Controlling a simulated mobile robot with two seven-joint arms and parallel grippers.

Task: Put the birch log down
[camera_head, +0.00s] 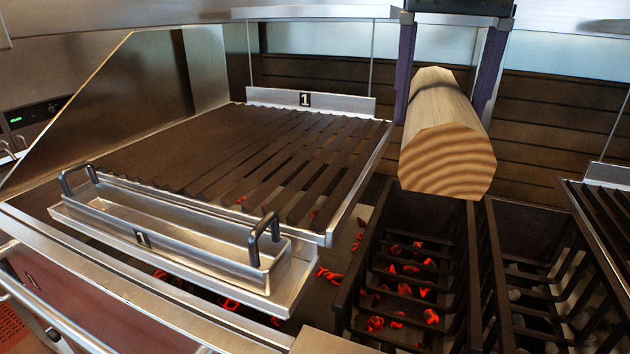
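The birch log (445,150) lies roughly level, its ringed cut end toward me and its pale sides running away from me. It is above the back of the coal basket (360,265); I cannot tell whether its underside touches the basket rim. A gripper comes down from the top edge, right of centre, and I take it as my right gripper (441,115). Its two purple-grey fingers stand on either side of the log's far part and hold it. The fingertips are partly hidden by the log. My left gripper is not in view.
Glowing red coals (404,290) lie in the basket. A second basket (535,220) with grey coals stands to its right. A slatted grill marked 1 (250,150) is on the left, with a steel drip tray (165,225) and its black handles in front. Another grate (605,215) is at far right.

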